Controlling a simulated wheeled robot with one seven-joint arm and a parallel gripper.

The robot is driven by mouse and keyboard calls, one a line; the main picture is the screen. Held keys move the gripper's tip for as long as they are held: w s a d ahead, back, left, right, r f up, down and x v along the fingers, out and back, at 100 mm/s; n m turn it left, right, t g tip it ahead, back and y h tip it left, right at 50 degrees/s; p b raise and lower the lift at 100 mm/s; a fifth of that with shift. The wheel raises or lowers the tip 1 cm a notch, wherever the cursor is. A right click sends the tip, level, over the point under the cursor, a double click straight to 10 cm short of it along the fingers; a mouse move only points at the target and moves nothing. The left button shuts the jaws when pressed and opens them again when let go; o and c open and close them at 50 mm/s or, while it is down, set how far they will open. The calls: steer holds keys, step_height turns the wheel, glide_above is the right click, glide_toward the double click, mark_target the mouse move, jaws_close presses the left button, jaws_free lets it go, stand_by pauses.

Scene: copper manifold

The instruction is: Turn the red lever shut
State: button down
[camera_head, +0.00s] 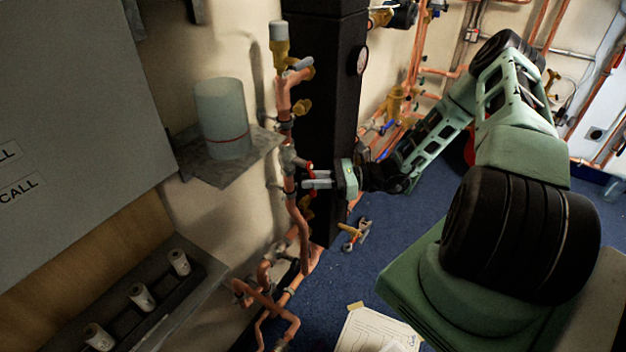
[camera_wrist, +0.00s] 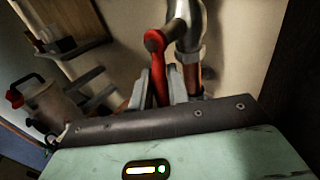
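The red lever (camera_wrist: 156,62) sits on a grey valve fitting on a copper pipe in the wrist view. Its round end is at the top and its handle runs down between my fingers. In the head view a small part of the lever (camera_head: 310,166) shows just above my fingers. My gripper (camera_wrist: 160,88) has one grey finger close on each side of the handle. Whether the fingers touch the handle cannot be made out. My gripper (camera_head: 308,179) reaches in from the right to the upright copper pipe (camera_head: 292,185) in the head view.
A dark column (camera_head: 325,110) stands right behind my gripper. A shelf (camera_head: 230,158) with a pale cylinder (camera_head: 221,118) juts from the wall to the left. Copper pipes (camera_head: 268,300) bend below.

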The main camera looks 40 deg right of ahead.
steer(key=shift+s+a+r+m+t+h+p, duration=0.25)
steer(key=shift+a+r+m+t+h+p, duration=0.7)
steer(key=shift+m+t, duration=2.4)
steer(key=shift+s+a+r+m+t+h+p, duration=0.4)
steer(key=shift+m+t+h, duration=1)
steer(key=shift+m, duration=4)
steer(key=shift+s+a+r+m+t+h+p, duration=0.1)
steer(key=shift+a+r+m+t+h+p, duration=0.9)
steer(key=shift+m+t, duration=2.3)
steer(key=shift+d+f+m+g+h, duration=0.1)
steer(key=shift+d+m+g+h, duration=0.15)
steer(key=shift+m+g, duration=0.35)
steer(key=shift+d+f+m+g+h, duration=0.1)
steer(key=shift+d+m+g+h, duration=0.1)
steer(key=shift+m+g, duration=0.35)
steer(key=c, duration=1.5)
jaws_free()
steer(key=shift+o, duration=0.5)
steer(key=shift+f, duration=0.1)
